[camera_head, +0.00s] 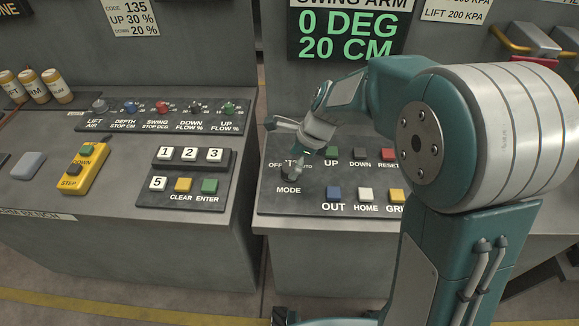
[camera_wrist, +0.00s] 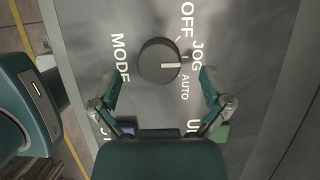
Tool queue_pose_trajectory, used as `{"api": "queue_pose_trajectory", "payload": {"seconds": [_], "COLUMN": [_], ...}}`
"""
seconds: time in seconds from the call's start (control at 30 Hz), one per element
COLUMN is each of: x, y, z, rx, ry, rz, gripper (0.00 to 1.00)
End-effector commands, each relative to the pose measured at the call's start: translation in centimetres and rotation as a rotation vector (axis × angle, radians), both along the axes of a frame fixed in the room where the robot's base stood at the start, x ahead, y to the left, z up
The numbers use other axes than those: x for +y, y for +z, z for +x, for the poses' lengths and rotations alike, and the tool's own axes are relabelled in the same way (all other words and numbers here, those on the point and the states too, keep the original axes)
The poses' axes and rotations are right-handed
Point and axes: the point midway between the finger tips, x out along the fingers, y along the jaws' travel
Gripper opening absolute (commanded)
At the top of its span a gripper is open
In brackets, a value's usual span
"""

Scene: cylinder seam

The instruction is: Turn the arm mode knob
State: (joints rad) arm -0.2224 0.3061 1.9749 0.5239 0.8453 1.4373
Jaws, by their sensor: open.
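The arm mode knob (camera_wrist: 154,58) is dark and round, with a white pointer line. In the wrist view the line points right, toward the gap between the JOG and AUTO labels. My gripper (camera_wrist: 160,73) is open, one finger on each side of the knob with space between, and holds nothing. I cannot tell how high the fingertips are above the panel.
Buttons stand close by: green UP (camera_head: 332,153), DOWN (camera_head: 360,154), red RESET (camera_head: 387,155), blue OUT (camera_head: 334,193), and white HOME (camera_head: 366,194). A display (camera_head: 346,32) reads 0 DEG, 20 CM. A second console (camera_head: 190,205) stands left, across a narrow gap.

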Motion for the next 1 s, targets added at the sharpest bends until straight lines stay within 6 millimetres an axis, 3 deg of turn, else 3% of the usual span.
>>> {"api": "queue_pose_trajectory", "payload": {"seconds": [0.2,0.5,0.6,0.7,1.0], "x": [0.9,0.9,0.9,0.9,0.9], "y": [-2.1,-2.3,-2.2,-2.2,-2.3], "z": [0.0,0.0,0.0,0.0,0.0], "rx": [0.001,-0.001,-0.001,-0.001,-0.002], "ry": [0.0,0.001,0.001,0.001,0.011], "rz": [0.0,0.0,0.0,0.0,-0.001], "gripper": [0.98,0.98,0.53,0.15,0.15]}}
